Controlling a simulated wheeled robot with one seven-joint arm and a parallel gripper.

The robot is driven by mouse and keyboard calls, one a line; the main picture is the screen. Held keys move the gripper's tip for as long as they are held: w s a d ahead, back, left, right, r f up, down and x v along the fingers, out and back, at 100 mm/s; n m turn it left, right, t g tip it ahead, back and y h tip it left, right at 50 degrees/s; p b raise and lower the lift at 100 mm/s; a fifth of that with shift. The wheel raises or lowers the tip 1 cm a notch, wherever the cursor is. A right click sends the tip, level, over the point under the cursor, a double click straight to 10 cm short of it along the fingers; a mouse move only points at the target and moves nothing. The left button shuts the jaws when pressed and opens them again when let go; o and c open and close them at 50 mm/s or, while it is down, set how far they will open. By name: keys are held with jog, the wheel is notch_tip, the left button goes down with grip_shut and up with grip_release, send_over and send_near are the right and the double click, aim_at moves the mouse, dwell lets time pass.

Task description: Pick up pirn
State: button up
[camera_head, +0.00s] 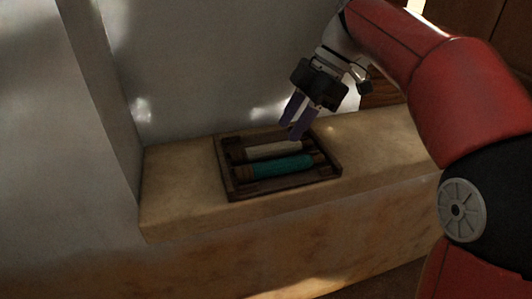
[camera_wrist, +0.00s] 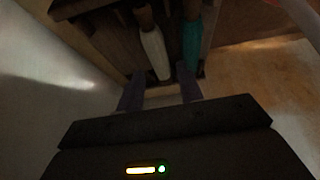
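Two pirns lie side by side in a dark wooden tray (camera_head: 226,183). One is wound in white yarn (camera_head: 274,150) and the other in teal yarn (camera_head: 281,167). My gripper (camera_head: 292,130) is above the tray's far right part, close to the white pirn's right end, with its fingers pointing down. In the wrist view the fingers (camera_wrist: 160,88) are apart with nothing held between them. The white pirn (camera_wrist: 156,53) extends beyond the gap between the fingers. The teal pirn (camera_wrist: 192,43) is to its right, near the right finger's line.
The tray rests on a pale, worn ledge (camera_head: 178,196) against a grey wall (camera_head: 190,70). The tray's raised rim surrounds the pirns. The ledge is bare to the left and right of the tray. A brown wooden piece (camera_head: 380,95) stands behind the ledge at right.

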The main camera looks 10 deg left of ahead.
aim_at(278, 144)
jog(key=x, duration=0.5)
jog(key=shift+a+f+b, duration=0.15)
jog(key=shift+a+b, duration=0.1)
jog(key=shift+b, duration=0.15)
jog(key=shift+c, duration=0.3)
jog(key=c, duration=0.7)
